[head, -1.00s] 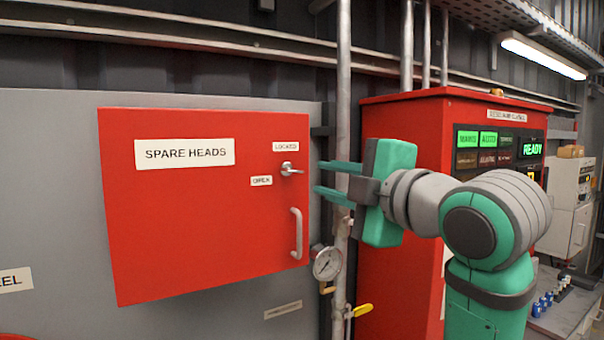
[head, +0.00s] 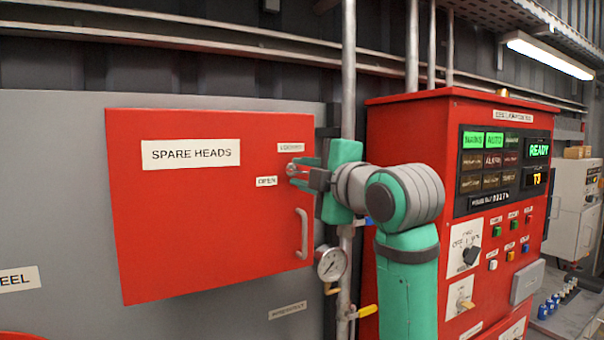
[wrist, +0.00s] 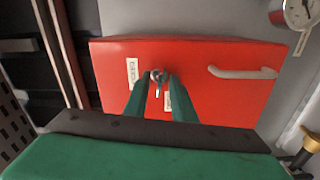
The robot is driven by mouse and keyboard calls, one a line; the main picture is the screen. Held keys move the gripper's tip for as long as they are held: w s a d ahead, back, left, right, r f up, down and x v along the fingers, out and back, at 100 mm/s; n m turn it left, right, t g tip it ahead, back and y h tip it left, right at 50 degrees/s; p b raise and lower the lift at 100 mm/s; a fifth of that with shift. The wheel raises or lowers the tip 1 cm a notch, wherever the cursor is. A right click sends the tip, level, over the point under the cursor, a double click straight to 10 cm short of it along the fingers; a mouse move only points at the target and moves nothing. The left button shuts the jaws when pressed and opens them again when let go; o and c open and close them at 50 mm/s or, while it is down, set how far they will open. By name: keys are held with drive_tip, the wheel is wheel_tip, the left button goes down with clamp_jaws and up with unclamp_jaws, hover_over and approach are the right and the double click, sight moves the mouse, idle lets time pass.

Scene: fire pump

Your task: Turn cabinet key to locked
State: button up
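The red cabinet door (head: 200,240) is marked SPARE HEADS. Its small silver key (head: 291,169) sits in the lock near the door's right edge. A label that looked like LOCKED a second ago (head: 291,147) is above the key, and the OPEN label (head: 267,181) is to its lower left. My gripper (head: 303,174) reaches in from the right with its fingertips at the key. In the wrist view, the green fingers (wrist: 157,90) stand on either side of the key (wrist: 158,78), with gaps visible. The gripper is open. The key's exact angle is hard to tell.
The door's grey handle (head: 302,234) is just below the key. A pressure gauge (head: 331,263) and a vertical pipe (head: 348,90) stand right of the door. A red control panel (head: 440,100) is behind my arm.

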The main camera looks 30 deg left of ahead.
clamp_jaws()
drive_tip(key=shift+m, duration=0.4)
drive_tip(key=m, duration=0.5)
drive_tip(key=shift+m, duration=1.2)
drive_tip(key=m, duration=0.3)
drive_tip(key=shift+a+m, duration=0.1)
drive_tip(key=shift+m, duration=0.2)
drive_tip(key=shift+s+r+m, duration=0.1)
drive_tip(key=shift+m, duration=2.1)
